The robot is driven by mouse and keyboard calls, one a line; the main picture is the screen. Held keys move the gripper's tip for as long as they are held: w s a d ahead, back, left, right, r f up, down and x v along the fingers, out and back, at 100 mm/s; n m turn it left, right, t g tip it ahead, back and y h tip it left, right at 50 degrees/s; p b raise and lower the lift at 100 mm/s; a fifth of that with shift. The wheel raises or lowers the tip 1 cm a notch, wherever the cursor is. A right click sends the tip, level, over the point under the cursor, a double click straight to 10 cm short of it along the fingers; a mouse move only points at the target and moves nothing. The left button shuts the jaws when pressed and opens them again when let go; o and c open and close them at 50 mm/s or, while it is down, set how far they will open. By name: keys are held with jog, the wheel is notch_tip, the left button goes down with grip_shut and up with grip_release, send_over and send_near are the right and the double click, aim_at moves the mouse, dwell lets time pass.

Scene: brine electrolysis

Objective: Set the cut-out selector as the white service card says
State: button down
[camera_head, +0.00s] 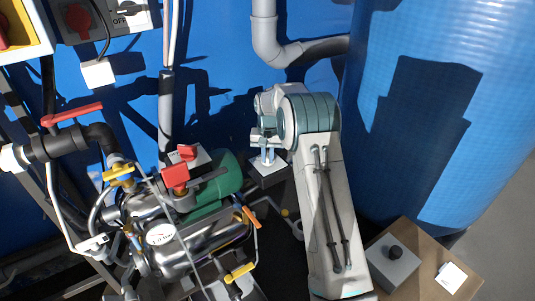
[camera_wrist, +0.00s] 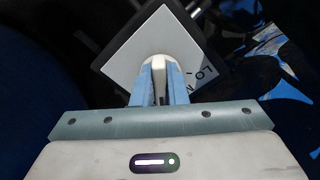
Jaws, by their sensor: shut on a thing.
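My gripper (camera_head: 267,157) is at the middle of the head view, pointing down at a small pale box with a square white face (camera_head: 268,173). In the wrist view, the two blue fingers of my gripper (camera_wrist: 156,72) are shut on a rounded off-white knob (camera_wrist: 159,60) on this face (camera_wrist: 185,42). I take it for the cut-out selector. Dark letters, partly "LO", show beside the knob; the rest is hidden by the fingers. The knob's setting cannot be read. A small white card (camera_head: 451,277) lies at lower right, its writing too small to read; I cannot tell whether it is the service card.
A steel and green pump assembly (camera_head: 205,235) with red and yellow handles stands left of my arm. A large blue tank (camera_head: 440,110) fills the right. A grey box with a black knob (camera_head: 393,262) sits on a brown stand (camera_head: 420,240). Grey pipe (camera_head: 264,35) runs above.

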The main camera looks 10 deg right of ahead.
jog(key=n+p, duration=0.1)
jog(key=n, duration=0.1)
jog(key=n+p, duration=0.2)
jog(key=shift+d+r, duration=0.15)
jog(key=shift+r, duration=0.05)
jog(key=shift+d+f+n+p, duration=0.15)
jog(key=shift+n+p, duration=0.9)
jog(key=shift+n, duration=0.55)
jog(key=c, duration=1.4)
grip_release()
jog(key=shift+c, duration=0.2)
notch_tip(320, 180, up, 14)
jog(key=p, duration=0.3)
jog(key=shift+f, duration=0.15)
